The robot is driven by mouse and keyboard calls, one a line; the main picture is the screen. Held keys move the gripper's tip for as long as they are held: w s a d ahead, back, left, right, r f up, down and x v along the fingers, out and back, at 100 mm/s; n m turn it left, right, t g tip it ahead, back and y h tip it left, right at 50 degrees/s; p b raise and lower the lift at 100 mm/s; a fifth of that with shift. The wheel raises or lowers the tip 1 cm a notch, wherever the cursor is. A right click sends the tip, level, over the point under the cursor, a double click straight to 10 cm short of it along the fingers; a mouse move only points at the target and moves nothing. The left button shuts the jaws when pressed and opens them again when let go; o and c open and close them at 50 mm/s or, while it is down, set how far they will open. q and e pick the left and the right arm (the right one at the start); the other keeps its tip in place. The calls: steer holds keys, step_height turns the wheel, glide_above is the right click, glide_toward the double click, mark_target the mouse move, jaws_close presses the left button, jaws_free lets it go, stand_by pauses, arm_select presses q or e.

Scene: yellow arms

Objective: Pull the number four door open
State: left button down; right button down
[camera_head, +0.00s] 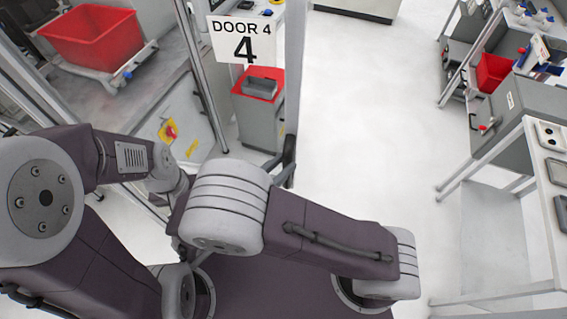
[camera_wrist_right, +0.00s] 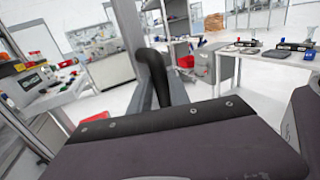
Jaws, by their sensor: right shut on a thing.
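The door 4 panel is clear with a grey metal frame (camera_head: 296,60) and stands left of centre in the head view. Its white sign (camera_head: 243,41) reads "DOOR 4" with a large 4. A black upright handle (camera_head: 290,150) is on the door's right-hand post. It also shows close up in the right wrist view (camera_wrist_right: 156,75), beside the grey post (camera_wrist_right: 129,42). My right gripper (camera_head: 281,176) is at the handle's lower part and shut on it; my arm mostly hides the fingers. My left gripper is not in view. I cannot tell how far the door stands open.
Behind the clear panel stand a grey bin with a red top (camera_head: 259,105) and a red crate (camera_head: 92,38) on a trolley. White floor (camera_head: 365,110) lies clear to the right of the door's post. A white workbench (camera_head: 545,150) lines the right side.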

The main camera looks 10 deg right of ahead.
stand_by(0.3)
steer(key=c, duration=1.2)
jaws_free()
steer(key=shift+c, duration=0.2)
steer(key=shift+r, duration=0.1)
